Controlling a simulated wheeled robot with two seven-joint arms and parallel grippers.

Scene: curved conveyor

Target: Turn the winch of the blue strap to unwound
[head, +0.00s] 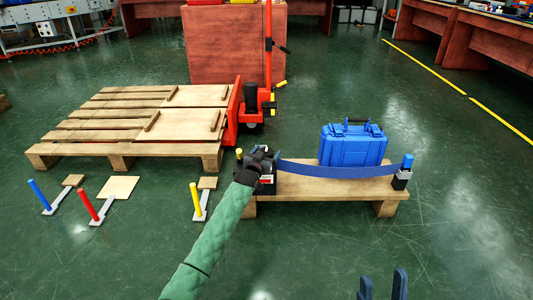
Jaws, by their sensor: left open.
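The blue strap (335,171) runs in a sagging band across the front of a blue case (352,146), from the winch to a blue-topped post (407,163) on the right. The winch (267,185), a dark box with a red and white label, stands at the left end of the small wooden pallet (320,190). My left gripper (262,155) is open at the top of the winch. Its fingers blend with the dark parts, so contact is unclear. My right gripper (382,286) is open and empty at the bottom edge, apart from the pallet.
A yellow-topped part (239,154) stands just left of the winch. Blue (39,194), red (88,204) and yellow (196,199) levers stand on the floor at left. A large pallet (105,133) and red pallet jack (233,115) are behind. Floor at right is clear.

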